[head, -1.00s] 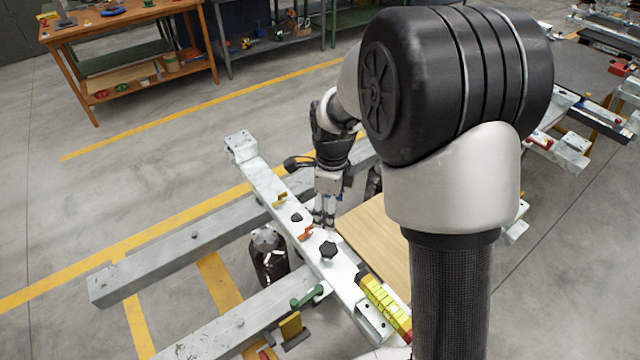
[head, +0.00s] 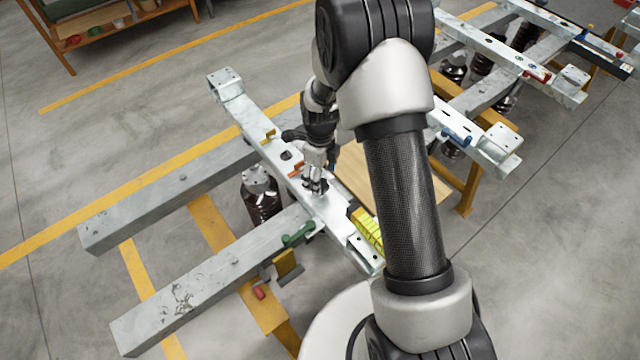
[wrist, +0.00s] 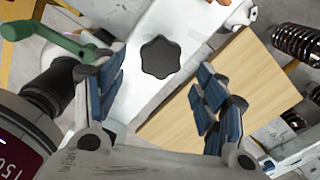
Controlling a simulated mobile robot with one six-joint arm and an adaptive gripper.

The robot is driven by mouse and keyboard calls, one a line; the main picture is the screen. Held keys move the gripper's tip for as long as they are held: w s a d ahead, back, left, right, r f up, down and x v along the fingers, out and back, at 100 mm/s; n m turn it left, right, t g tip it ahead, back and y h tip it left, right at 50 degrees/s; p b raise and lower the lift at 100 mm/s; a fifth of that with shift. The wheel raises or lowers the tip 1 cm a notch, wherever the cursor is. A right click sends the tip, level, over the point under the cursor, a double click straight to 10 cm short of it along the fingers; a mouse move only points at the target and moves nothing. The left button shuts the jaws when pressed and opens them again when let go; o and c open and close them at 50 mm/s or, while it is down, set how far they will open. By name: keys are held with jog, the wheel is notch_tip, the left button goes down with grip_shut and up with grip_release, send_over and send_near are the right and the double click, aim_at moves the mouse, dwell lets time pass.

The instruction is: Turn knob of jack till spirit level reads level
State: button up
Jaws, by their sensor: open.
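The black lobed knob (wrist: 160,57) sits on the pale metal beam (wrist: 190,22), seen nearly from above in the wrist view. My gripper (wrist: 160,72) is open, with one blue-padded finger on each side of the knob in that view. No contact shows, and I cannot tell the height gap. The yellow spirit level (head: 368,230) lies on the beam nearer my base, partly behind my arm. Its bubble cannot be read.
A green crank handle (head: 298,236) is beside the knob; it also shows in the wrist view (wrist: 45,38). Orange (head: 295,168) and yellow (head: 268,136) pieces sit farther along the beam. A wooden board (head: 350,170) lies right of it. A dark insulator (head: 260,195) stands left.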

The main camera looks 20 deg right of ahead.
jog(key=shift+f+b, duration=0.4)
jog(key=shift+f, duration=1.55)
jog(key=shift+c, duration=0.4)
jog(key=c, duration=1)
jog(key=shift+n, duration=0.4)
